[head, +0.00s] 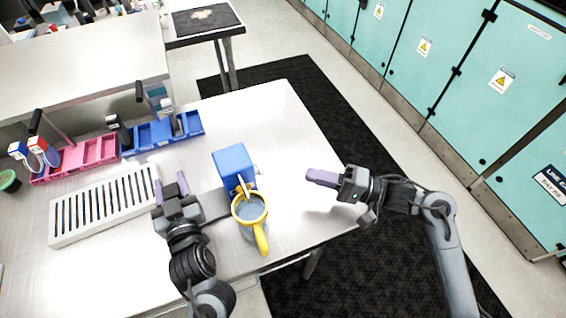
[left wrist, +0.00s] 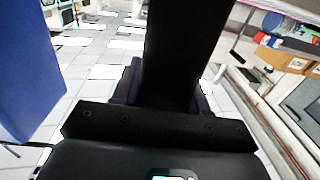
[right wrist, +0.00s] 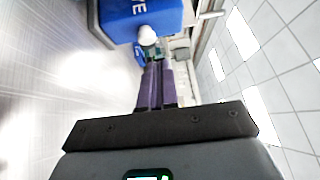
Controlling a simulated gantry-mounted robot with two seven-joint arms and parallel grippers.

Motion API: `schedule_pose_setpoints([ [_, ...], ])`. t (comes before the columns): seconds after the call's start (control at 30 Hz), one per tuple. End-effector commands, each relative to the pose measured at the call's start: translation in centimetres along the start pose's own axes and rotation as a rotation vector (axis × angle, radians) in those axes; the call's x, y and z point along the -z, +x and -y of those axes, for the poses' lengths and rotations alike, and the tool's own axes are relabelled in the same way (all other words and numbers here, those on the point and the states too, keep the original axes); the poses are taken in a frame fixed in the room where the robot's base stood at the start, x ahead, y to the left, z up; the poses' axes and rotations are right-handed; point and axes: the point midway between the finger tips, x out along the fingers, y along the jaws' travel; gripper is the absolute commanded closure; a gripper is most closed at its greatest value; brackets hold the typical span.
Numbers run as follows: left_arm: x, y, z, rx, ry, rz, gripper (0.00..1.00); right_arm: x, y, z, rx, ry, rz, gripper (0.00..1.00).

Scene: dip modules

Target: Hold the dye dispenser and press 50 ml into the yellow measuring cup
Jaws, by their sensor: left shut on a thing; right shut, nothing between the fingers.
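The blue dye dispenser (head: 234,161) stands near the front of the steel table. Its side with part of the lettering shows in the right wrist view (right wrist: 125,22). A dark bar (head: 215,205) reaches from its base to my left gripper (head: 171,189), which is shut on it; the black bar fills the left wrist view (left wrist: 185,50). The clear measuring cup with yellow rim and handle (head: 261,238) is in front of the dispenser, close below its yellow spout. The cup's contents cannot be made out. My right gripper (head: 311,175) is shut and empty, right of the dispenser and apart from it.
A white slotted rack (head: 53,223) lies left of my left gripper. Pink (head: 105,148) and blue (head: 193,122) bins stand behind it. The table's right edge runs under my right gripper. Teal cabinets (head: 468,90) line the far right.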

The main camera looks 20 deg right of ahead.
Motion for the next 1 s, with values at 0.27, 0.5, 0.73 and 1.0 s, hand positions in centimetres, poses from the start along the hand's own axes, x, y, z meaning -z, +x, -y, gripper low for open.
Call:
schedule_pose_setpoints([
  [0.27, -0.1, 0.0, 0.0, 0.000, 0.001, 0.002, 0.84, -2.0, 7.0, 5.4, 0.159, -0.016, 0.297, 1.00],
  [0.5, -0.1, 0.0, 0.0, 0.000, 0.001, 0.002, 0.84, -4.9, 12.1, 7.8, 0.225, -0.007, 0.617, 1.00],
  [0.73, -0.1, 0.0, 0.0, 0.000, 0.001, 0.002, 0.84, -4.7, 13.8, 8.3, 0.204, 0.017, 0.823, 1.00],
  [1.0, -0.1, 0.0, 0.0, 0.000, 0.001, 0.001, 0.84, 0.3, 12.2, 6.7, 0.121, 0.056, 0.893, 1.00],
])
